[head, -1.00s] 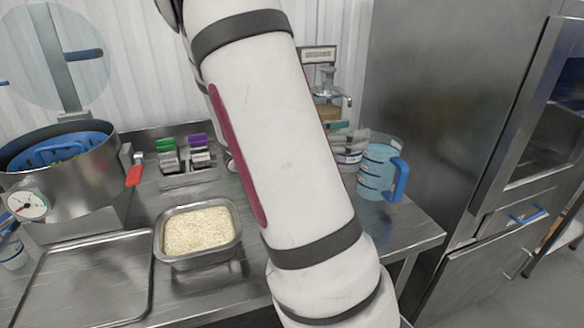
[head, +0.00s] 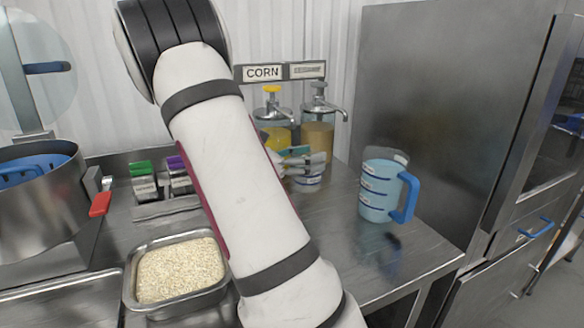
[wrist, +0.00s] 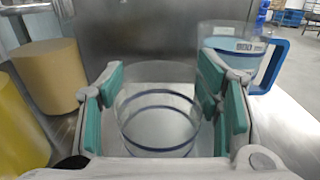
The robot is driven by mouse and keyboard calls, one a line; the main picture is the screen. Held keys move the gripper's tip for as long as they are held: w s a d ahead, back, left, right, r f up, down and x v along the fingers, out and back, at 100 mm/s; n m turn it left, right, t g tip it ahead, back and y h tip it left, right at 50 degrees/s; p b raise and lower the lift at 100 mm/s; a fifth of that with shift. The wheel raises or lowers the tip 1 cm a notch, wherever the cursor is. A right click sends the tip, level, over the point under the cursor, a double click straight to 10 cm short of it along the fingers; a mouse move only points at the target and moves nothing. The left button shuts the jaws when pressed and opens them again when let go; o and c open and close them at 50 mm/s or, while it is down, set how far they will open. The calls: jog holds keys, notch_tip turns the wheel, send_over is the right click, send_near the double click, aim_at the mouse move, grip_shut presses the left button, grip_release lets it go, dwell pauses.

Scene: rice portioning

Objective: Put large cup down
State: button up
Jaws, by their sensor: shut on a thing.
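My gripper (wrist: 160,100) has teal finger pads on both sides of a clear cup (wrist: 158,125) with blue bands, and is shut on it. The cup looks upright and empty in the wrist view. In the head view the gripper (head: 298,158) is partly hidden behind my arm, and the cup (head: 308,183) shows below the fingers, low over the steel counter (head: 335,225). I cannot tell whether its base touches the counter.
A jug (head: 378,190) with a blue handle stands to the right of the cup. Two pump dispensers (head: 318,135) stand behind it. A tray of rice (head: 180,270) sits at the front left. Counter between cup and jug is clear.

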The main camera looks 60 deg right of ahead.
jog(key=w+f, duration=0.1)
jog(key=w+d+f+b, duration=0.1)
jog(key=w, duration=0.1)
jog(key=w+f, duration=0.2)
jog(key=shift+w+d+f, duration=0.1)
jog(key=shift+w+d, duration=0.15)
jog(key=shift+d, duration=0.1)
jog(key=o, duration=1.1)
jog(key=shift+o, duration=0.2)
